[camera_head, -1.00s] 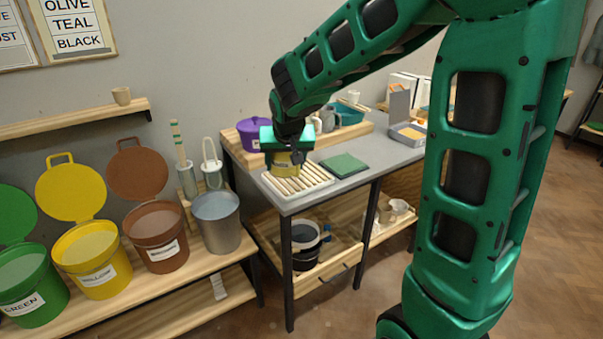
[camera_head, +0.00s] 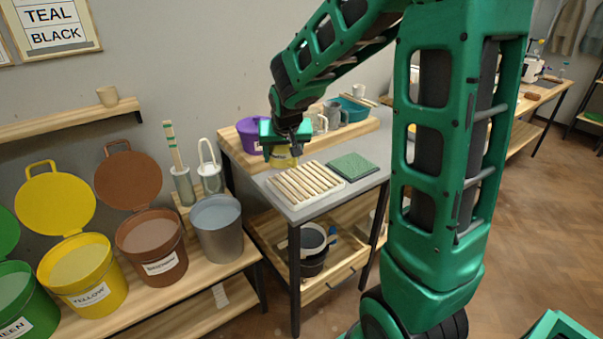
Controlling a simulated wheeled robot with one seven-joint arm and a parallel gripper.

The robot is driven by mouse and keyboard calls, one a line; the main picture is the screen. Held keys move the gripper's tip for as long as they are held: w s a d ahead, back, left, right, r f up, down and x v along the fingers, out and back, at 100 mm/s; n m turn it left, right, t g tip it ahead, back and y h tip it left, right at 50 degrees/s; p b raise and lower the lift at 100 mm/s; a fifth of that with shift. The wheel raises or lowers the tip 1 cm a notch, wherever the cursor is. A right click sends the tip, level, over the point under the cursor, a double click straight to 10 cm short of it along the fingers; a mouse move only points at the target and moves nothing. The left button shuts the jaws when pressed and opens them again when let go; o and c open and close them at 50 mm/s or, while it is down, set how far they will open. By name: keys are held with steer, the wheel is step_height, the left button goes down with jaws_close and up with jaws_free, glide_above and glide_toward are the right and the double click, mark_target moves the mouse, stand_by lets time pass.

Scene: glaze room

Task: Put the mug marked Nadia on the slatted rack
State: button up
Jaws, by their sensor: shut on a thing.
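My gripper (camera_head: 284,149) is shut on a yellow mug (camera_head: 284,162), of which only a part shows below the green gripper body. No name can be read on it. The mug is by the back left edge of the slatted rack (camera_head: 305,184); I cannot tell how high it is above the table. The rack has pale slats, lies at the front of the grey table and looks empty. More mugs (camera_head: 333,117), greyish, stand on a wooden board behind; no names on them are readable.
A green mat (camera_head: 351,167) lies right of the rack. A purple pot (camera_head: 247,137) and a teal tub (camera_head: 350,109) stand on the board at the back. Glaze buckets, including a grey one (camera_head: 217,228), stand on a lower bench at left.

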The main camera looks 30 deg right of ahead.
steer(key=d+f, duration=0.1)
steer(key=d, duration=0.1)
steer(key=d+f, duration=0.2)
steer(key=d, duration=0.1)
steer(key=d+f, duration=0.1)
steer(key=d, duration=0.2)
steer(key=shift+d+f, duration=0.25)
steer(key=shift+f, duration=0.05)
steer(key=shift+w+f, duration=0.1)
steer(key=shift+f, duration=1.9)
steer(key=o, duration=1.3)
steer(key=shift+f, duration=0.1)
steer(key=shift+c, duration=0.2)
steer(key=v, duration=1.1)
steer(key=s+a+m+g+y, duration=0.1)
steer(key=s+g, duration=0.5)
steer(key=s, duration=2.5)
steer(key=shift+a+r+m+y, duration=0.45)
steer(key=shift+a+y, duration=0.25)
steer(key=shift+a, duration=0.5)
